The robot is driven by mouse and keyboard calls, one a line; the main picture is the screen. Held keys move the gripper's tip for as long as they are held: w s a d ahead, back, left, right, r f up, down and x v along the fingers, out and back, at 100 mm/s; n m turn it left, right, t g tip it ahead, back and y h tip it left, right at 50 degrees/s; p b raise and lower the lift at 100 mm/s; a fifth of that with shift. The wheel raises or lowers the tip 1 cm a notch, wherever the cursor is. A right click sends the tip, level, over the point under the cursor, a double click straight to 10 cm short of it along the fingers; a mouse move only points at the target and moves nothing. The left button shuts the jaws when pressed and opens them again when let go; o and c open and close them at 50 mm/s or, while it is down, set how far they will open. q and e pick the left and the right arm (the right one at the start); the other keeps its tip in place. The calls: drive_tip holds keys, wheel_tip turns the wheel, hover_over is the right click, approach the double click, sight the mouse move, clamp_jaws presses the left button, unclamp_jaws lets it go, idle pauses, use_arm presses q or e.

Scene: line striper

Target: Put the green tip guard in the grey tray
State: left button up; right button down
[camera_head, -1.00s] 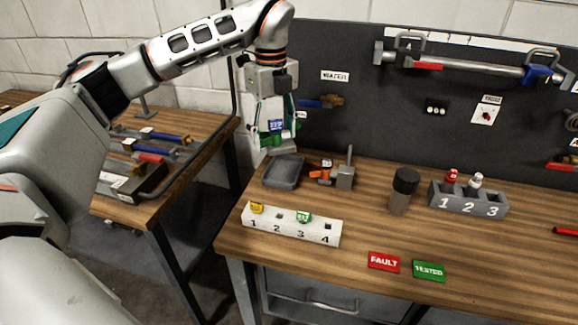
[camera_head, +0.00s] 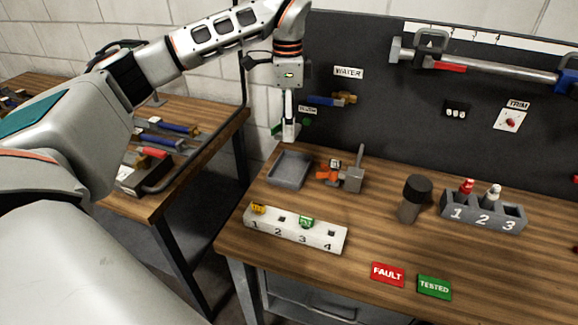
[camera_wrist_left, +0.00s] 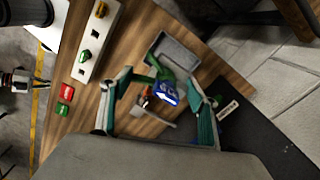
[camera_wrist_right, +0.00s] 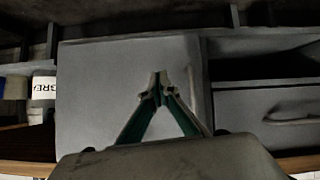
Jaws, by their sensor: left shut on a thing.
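My left gripper (camera_head: 289,132) is raised behind and above the grey tray (camera_head: 290,170), pointing down. In the left wrist view its fingers (camera_wrist_left: 164,86) are around a green piece with a blue, white-lettered block, which I take for the green tip guard (camera_wrist_left: 155,68). In the head view only a bit of green (camera_head: 276,129) shows beside the finger. The grey tray is empty where visible, and shows beyond the held piece in the left wrist view (camera_wrist_left: 190,48). My right gripper (camera_wrist_right: 160,88) has its fingertips together in front of a grey drawer front.
A white numbered block (camera_head: 297,232) holds a yellow and a smaller green piece. An orange tool (camera_head: 330,174) and a grey stand (camera_head: 354,178) are right of the tray. A dark-topped cylinder (camera_head: 413,195) and a grey numbered holder (camera_head: 482,212) stand farther right. The dark pegboard (camera_head: 400,120) rises behind.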

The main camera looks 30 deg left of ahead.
use_arm(q)
wheel_tip(320, 180, down, 14)
drive_tip(key=shift+f+p, duration=0.2)
drive_tip(key=shift+p, duration=0.35)
drive_tip(key=shift+f, duration=0.15)
drive_tip(key=o, duration=1.5)
wheel_tip(320, 180, up, 12)
drive_tip(key=shift+r+b, duration=0.15)
drive_tip(key=shift+b, duration=0.55)
